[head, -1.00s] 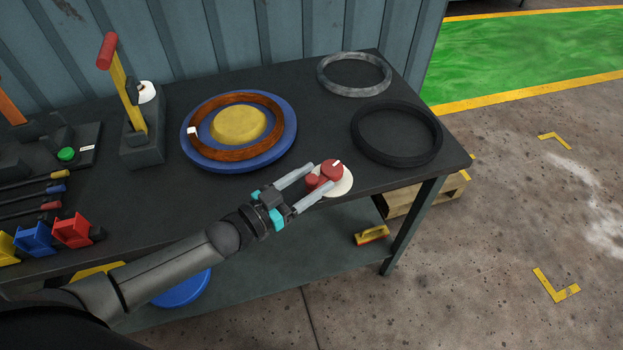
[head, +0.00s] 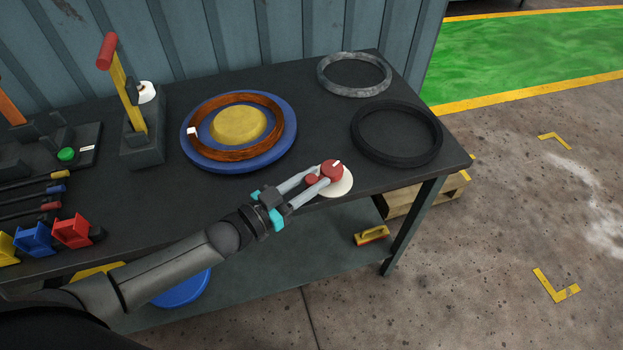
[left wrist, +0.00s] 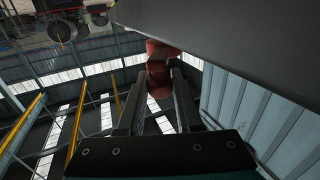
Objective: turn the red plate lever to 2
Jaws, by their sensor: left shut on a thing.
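The red plate lever (head: 332,170) sits on a round white plate (head: 341,187) near the table's front right edge. It has a round red hub with a white mark at its upper right and a smaller red knob at its left. My left gripper (head: 315,182) reaches in from the lower left and is shut on the small knob. In the left wrist view the red lever (left wrist: 160,80) shows between the two fingers. Any numbers on the plate are too small to read. My right gripper is not in view.
A blue drum base (head: 288,140) with a brown ring and yellow centre stands behind the gripper. A black ring (head: 437,140) and a grey ring (head: 323,84) lie at the right.

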